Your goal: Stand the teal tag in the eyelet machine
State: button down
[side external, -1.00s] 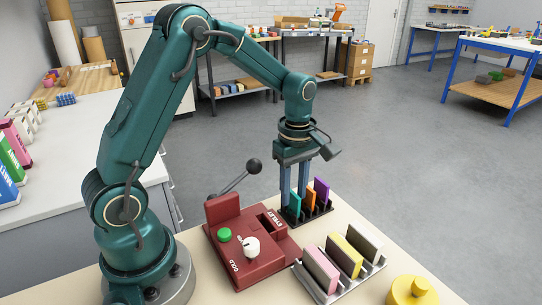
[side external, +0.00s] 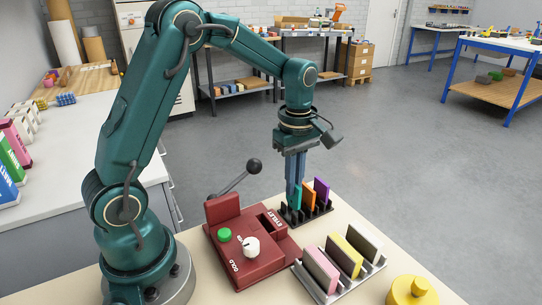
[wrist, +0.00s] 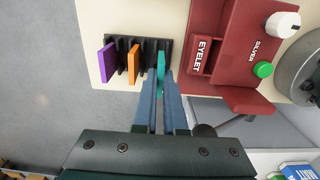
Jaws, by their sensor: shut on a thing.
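The teal tag (side external: 297,198) stands upright at the left end of a black slotted rack (side external: 318,214). My gripper (side external: 294,205) points down and is shut on the tag, which is still in the rack. In the wrist view the teal tag (wrist: 161,65) shows between the two fingertips (wrist: 160,76). The red eyelet machine (side external: 262,268) stands just left of the rack, with its dark slot (side external: 270,221) next to the EYELET label. That slot also shows in the wrist view (wrist: 201,58), apart from the tag and empty.
An orange tag (side external: 309,196) and a purple tag (side external: 322,188) share the rack. The machine has a black-knobbed lever (side external: 254,166), green button (side external: 225,235) and white knob (side external: 251,247).

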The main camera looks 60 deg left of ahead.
jog(key=shift+r, duration=2.5)
jog(key=shift+f, duration=0.1)
jog(key=s+d, duration=0.2)
jog(key=s, duration=0.6)
jog(key=shift+w+a+f, duration=0.1)
jog(key=shift+w+f, duration=0.05)
jog(key=shift+f, duration=2.75)
jog(key=shift+f, duration=0.65)
jog(key=c, duration=1.3)
grip_release()
jog(key=shift+o, duration=0.2)
